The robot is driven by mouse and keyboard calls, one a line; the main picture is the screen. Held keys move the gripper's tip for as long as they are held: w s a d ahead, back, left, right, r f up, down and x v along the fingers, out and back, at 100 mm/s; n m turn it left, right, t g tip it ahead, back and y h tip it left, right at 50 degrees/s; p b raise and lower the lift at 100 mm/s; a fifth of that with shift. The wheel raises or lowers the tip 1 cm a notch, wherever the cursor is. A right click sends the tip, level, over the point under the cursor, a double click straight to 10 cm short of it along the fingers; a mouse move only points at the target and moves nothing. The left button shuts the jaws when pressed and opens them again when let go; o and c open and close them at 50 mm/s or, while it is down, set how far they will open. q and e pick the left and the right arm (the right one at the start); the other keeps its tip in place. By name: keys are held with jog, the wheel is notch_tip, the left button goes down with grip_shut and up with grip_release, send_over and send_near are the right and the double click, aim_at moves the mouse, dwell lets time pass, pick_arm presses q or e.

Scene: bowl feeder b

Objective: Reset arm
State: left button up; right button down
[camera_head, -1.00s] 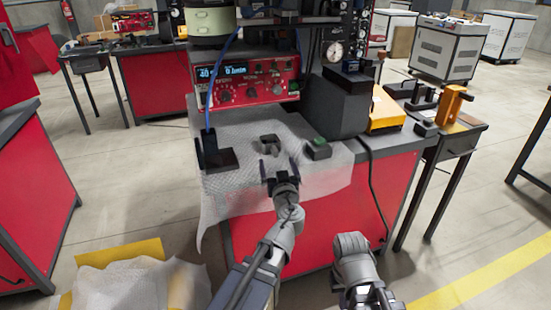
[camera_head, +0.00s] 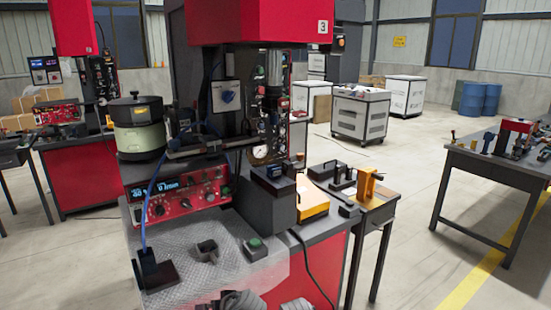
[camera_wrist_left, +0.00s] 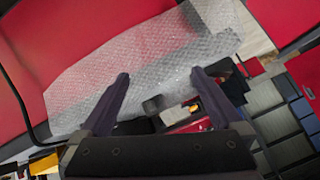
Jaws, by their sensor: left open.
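My left gripper (camera_wrist_left: 160,76) shows in the left wrist view. Its two dark fingers are spread apart with nothing between the tips. Behind the fingers is a sheet of bubble wrap (camera_wrist_left: 130,75) over a red surface. In the head view only grey parts of my arms show at the bottom edge, in front of the bench, and no fingers are visible there. My right gripper is not in view.
The red bench holds bubble wrap (camera_head: 195,280), a dark grey clamp-like part (camera_head: 207,250), a black block with a green button (camera_head: 255,249), a black stand with blue tube (camera_head: 155,272), a red control unit (camera_head: 178,197) and a bowl feeder (camera_head: 140,130). Open floor lies right.

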pick_arm(q)
jog(key=s+d+r+m+g+h+p, duration=0.2)
jog(key=s+d+m+g+p, duration=0.1)
jog(key=s, duration=0.4)
jog(key=s+d+r+m+g+h+p, duration=0.2)
jog(key=s+d+m+g+h+p, duration=0.1)
jog(key=s+d, duration=0.4)
jog(key=shift+s+d+m+g+p, duration=0.2)
jog(key=shift+d+m+g+p, duration=0.4)
jog(key=shift+p, duration=0.65)
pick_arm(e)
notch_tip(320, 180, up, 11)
